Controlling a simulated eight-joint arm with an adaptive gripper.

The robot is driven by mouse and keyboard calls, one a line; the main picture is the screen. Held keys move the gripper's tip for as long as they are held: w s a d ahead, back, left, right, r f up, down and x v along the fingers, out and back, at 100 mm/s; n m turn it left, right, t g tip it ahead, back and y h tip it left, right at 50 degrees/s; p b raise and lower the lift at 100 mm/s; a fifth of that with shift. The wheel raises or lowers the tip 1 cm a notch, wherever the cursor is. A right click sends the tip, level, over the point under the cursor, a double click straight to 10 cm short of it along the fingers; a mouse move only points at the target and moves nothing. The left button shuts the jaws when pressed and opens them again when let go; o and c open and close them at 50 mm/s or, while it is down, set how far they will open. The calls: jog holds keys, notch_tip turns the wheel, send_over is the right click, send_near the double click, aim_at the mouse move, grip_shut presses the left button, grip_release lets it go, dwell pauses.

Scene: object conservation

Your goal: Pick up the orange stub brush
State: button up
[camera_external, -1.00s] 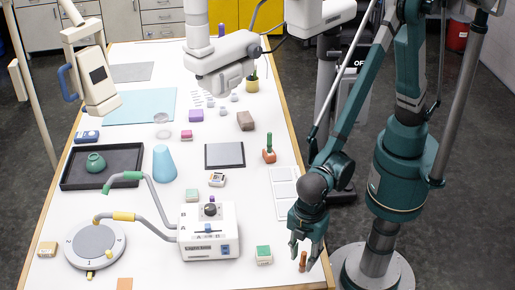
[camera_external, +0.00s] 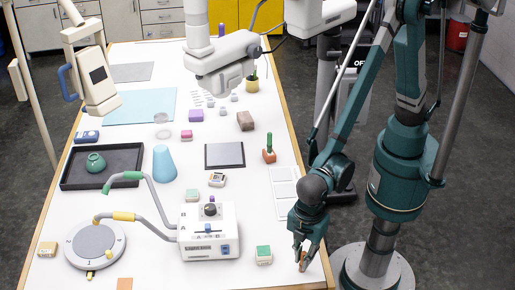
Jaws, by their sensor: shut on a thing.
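My gripper (camera_external: 302,262) is at the front right of the white table, fingers pointing down. It is shut on a small upright orange-brown stub, the orange stub brush (camera_external: 302,256). Only a little of the brush shows between the fingers; the rest is hidden. I cannot tell whether its lower end touches the table.
The Lightcone box (camera_external: 208,243) with two bent grey arms stands left of my gripper. A green-topped block (camera_external: 263,254) is close by on the left. An orange piece with a green handle (camera_external: 269,155) stands farther back. The table's right edge is near.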

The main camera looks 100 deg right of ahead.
jog(key=shift+r, duration=0.15)
jog(key=shift+r, duration=4.9)
